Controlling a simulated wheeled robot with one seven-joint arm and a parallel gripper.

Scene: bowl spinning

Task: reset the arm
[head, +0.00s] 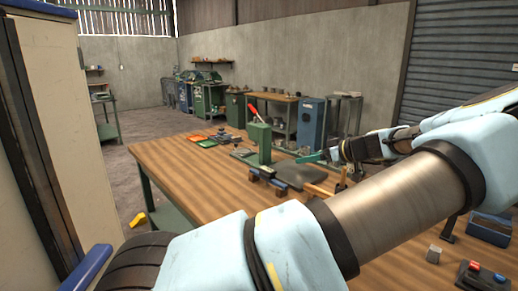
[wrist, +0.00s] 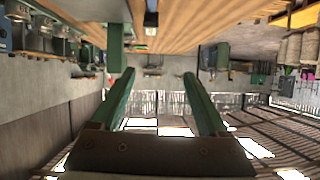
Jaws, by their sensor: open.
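My arm crosses the head view from the lower front to the right and folds back over the wooden workbench (head: 190,180). My gripper (head: 312,156) is above the bench, with green fingers pointing left. In the wrist view its two green fingers (wrist: 157,75) are spread apart with nothing between them. That view looks upside down, with the wooden bench top (wrist: 185,18) along its upper edge. No bowl can be made out in either view.
A green upright post (head: 261,145) stands on the bench close to my gripper, beside a dark flat plate (head: 297,175). Small orange and green items (head: 203,142) lie at the far left. A tan cabinet (head: 52,90) stands at left. The bench's left part is clear.

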